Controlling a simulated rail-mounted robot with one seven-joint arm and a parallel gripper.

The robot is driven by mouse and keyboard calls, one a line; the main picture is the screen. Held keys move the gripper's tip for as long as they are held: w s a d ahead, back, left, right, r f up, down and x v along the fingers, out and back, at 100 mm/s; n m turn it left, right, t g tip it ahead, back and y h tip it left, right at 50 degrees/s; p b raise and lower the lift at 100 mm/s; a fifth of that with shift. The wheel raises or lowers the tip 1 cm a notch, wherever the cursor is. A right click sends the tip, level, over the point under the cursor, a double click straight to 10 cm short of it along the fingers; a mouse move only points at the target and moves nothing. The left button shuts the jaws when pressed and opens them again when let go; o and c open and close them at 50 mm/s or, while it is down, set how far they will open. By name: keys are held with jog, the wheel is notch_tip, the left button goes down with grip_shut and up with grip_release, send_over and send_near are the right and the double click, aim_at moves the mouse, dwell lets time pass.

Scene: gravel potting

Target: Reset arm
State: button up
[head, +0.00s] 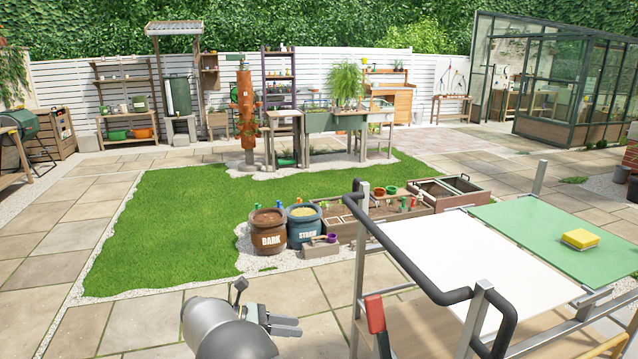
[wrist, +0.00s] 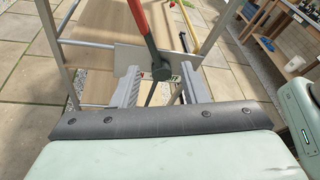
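My gripper (head: 297,326) is low in the head view, over the paving to the left of the cart. In the wrist view its two grey fingers (wrist: 160,76) stand apart, with a clear gap between them. Nothing appears held. A tool with a red handle (head: 376,314) and dark lower part is at the cart's near left side. Its red handle (wrist: 138,16) also shows in the wrist view, with a dark shaft running down in line with the finger gap. I cannot tell how far beyond the fingers it is.
The cart (head: 455,250) has a black rail, a white top and a green mat (head: 510,225) bearing a yellow sponge (head: 580,239). Bark (head: 268,238) and straw (head: 306,236) pots stand by wooden planters. The paving left of my gripper is clear.

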jog(key=s+d+r+m+g+y+p, duration=0.1)
jog(key=s+d+r+m+y, duration=0.15)
jog(key=d, duration=0.25)
jog(key=s+d+r+m+g+y, duration=0.2)
jog(key=s+d+r+m, duration=0.1)
jog(key=d+m, duration=0.15)
jog(key=s+d+r+m+g+y+p, duration=0.1)
jog(key=s+d+r+m+y, duration=0.15)
jog(key=d, duration=0.35)
jog(key=s+d+r+m+t+y, duration=0.1)
jog(key=s+d+m+y, duration=0.1)
jog(key=s+m+y, duration=0.2)
jog(key=s+d+m+t+y+p, duration=0.1)
jog(key=s+d+m+y, duration=0.2)
jog(key=s+m, duration=0.7)
jog(key=s, duration=0.8)
jog(key=shift+s+d+r+t+y, duration=0.25)
jog(key=shift+s+r+t+y, duration=0.05)
jog(key=shift+s+r+y, duration=0.1)
